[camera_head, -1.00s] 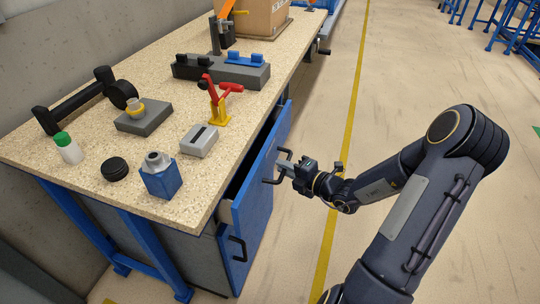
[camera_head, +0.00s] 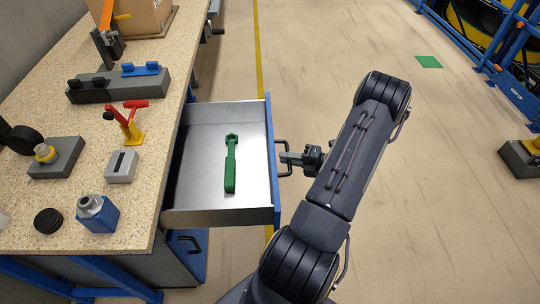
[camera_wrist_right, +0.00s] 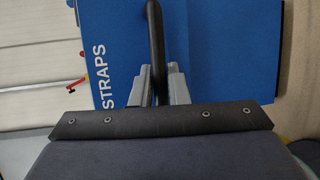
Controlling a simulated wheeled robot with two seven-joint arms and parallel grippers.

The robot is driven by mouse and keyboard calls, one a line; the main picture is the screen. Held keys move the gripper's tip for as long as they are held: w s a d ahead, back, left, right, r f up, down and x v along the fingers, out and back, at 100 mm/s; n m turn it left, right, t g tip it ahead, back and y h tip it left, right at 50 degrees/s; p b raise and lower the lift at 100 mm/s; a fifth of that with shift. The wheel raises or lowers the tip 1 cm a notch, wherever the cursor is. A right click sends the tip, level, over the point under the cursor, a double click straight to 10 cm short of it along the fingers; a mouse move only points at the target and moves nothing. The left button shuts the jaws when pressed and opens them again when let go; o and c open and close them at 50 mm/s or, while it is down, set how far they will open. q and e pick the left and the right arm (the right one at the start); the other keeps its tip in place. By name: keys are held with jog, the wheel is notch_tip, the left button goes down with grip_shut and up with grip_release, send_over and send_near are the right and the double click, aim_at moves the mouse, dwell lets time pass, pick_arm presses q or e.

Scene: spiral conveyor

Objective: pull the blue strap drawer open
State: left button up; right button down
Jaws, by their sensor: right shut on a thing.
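The strap drawer (camera_head: 224,158) stands pulled far out from under the workbench, its grey metal inside in view. A green wrench-like tool (camera_head: 231,165) lies in it. Its blue front (camera_head: 272,160) faces right in the head view; in the wrist view the blue front (camera_wrist_right: 225,50) carries the word STRAPS. My right gripper (camera_head: 285,157) is at the drawer's black handle (camera_head: 284,172). In the wrist view the right gripper's fingers (camera_wrist_right: 159,88) are shut on the black handle (camera_wrist_right: 156,40), one on each side. My left gripper is out of view.
The workbench (camera_head: 85,240) holds a red and yellow clamp (camera_head: 128,120), a grey box (camera_head: 121,166), a blue-based metal piece (camera_head: 97,213) and a black cap (camera_head: 48,220). Another black handle (camera_head: 186,242) shows below the drawer. Open floor (camera_head: 420,230) lies right of my arm.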

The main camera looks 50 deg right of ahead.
jog(key=shift+s+d, duration=0.9)
jog(key=shift+s, duration=0.05)
jog(key=c, duration=1.4)
grip_release()
jog(key=v, duration=0.7)
jog(key=shift+s, duration=0.4)
